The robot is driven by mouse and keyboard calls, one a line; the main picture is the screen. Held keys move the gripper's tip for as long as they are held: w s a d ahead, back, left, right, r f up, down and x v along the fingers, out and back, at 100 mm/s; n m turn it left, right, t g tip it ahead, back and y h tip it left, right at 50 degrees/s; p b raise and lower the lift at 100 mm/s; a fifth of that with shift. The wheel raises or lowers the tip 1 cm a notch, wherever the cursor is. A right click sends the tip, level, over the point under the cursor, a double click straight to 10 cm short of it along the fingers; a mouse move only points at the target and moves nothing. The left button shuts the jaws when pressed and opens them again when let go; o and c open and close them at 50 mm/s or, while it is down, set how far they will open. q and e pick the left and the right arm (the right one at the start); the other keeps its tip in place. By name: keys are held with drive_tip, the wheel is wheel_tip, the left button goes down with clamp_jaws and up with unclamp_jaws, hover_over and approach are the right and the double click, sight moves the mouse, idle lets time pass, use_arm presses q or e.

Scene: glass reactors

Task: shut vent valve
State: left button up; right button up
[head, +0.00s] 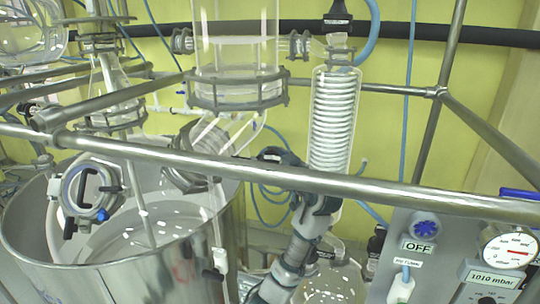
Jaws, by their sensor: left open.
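My left gripper (281,165) is in the middle of the head view, behind the front rail and just left of the coiled glass condenser. It is open, and I see nothing held between its fingers. The rail crosses in front of it and hides part of it. No part is clearly marked as the vent valve. A dark valve-like fitting (338,14) sits on top of the condenser (333,115), above and right of the gripper. A blue knob (426,225) is on the grey panel above an "OFF" label, right of the gripper. My right gripper is not in view.
A metal rail (400,193) runs across the front. An open steel vessel (120,283) stands at the left, with a blue and black fitting (85,192) above it. A glass cylinder (236,45) hangs at the top centre. A gauge (508,250) and 1010 mbar display (492,279) are at the right.

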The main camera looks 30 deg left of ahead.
use_arm(q)
drive_tip(key=shift+w+d, duration=0.1)
drive_tip(key=shift+c, duration=0.5)
drive_tip(key=shift+d, duration=0.15)
drive_tip(key=c, duration=1.1)
drive_tip(key=shift+o, duration=0.2)
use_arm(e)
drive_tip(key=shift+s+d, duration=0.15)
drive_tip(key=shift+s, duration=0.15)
use_arm(q)
drive_tip(key=shift+m+t+h, duration=0.3)
drive_tip(key=shift+m+t, duration=0.2)
drive_tip(key=shift+m, duration=0.1)
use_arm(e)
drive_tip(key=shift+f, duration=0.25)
